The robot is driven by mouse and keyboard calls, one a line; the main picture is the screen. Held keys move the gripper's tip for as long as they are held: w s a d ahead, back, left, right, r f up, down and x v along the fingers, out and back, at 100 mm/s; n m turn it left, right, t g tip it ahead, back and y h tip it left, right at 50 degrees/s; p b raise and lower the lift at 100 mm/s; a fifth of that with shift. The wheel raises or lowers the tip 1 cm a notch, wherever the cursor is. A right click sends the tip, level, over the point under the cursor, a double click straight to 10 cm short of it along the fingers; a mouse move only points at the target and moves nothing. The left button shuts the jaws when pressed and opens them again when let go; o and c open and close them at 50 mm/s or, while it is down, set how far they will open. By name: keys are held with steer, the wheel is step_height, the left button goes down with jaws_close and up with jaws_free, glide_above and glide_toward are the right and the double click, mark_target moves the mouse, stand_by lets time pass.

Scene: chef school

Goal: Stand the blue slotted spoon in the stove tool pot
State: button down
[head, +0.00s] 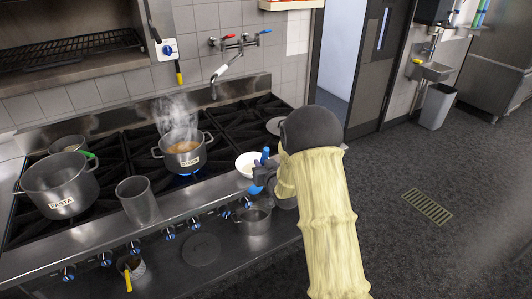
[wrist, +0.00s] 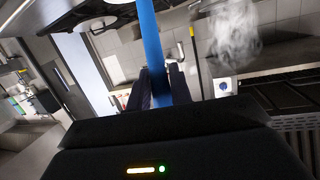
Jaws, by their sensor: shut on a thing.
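The blue slotted spoon (head: 265,155) is held in my gripper (head: 268,172), near the right part of the stove's front edge in the head view. Blue shows above and below the fingers; the slots cannot be made out. In the wrist view its blue shaft (wrist: 152,40) runs up between the two dark fingers of my gripper (wrist: 160,88). My gripper is shut on it. A tall, open metal cylinder (head: 137,201), which looks like the stove tool pot, stands at the stove's front left, well left of my gripper. Its inside looks empty.
A steaming pot (head: 183,158) sits between my gripper and the cylinder, farther back on a lit burner. A large pot marked PASTA (head: 62,187) stands left of the cylinder. A white bowl (head: 246,164) is just left of my gripper. Knobs line the front edge.

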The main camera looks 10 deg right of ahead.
steer(key=s+f+h, duration=0.1)
steer(key=s+f, duration=0.4)
steer(key=f, duration=0.5)
steer(key=s+f+m+h, duration=0.1)
steer(key=s+f, duration=0.5)
steer(key=f, duration=0.4)
steer(key=shift+s+a, duration=0.15)
steer(key=shift+s, duration=0.05)
steer(key=shift+s, duration=0.1)
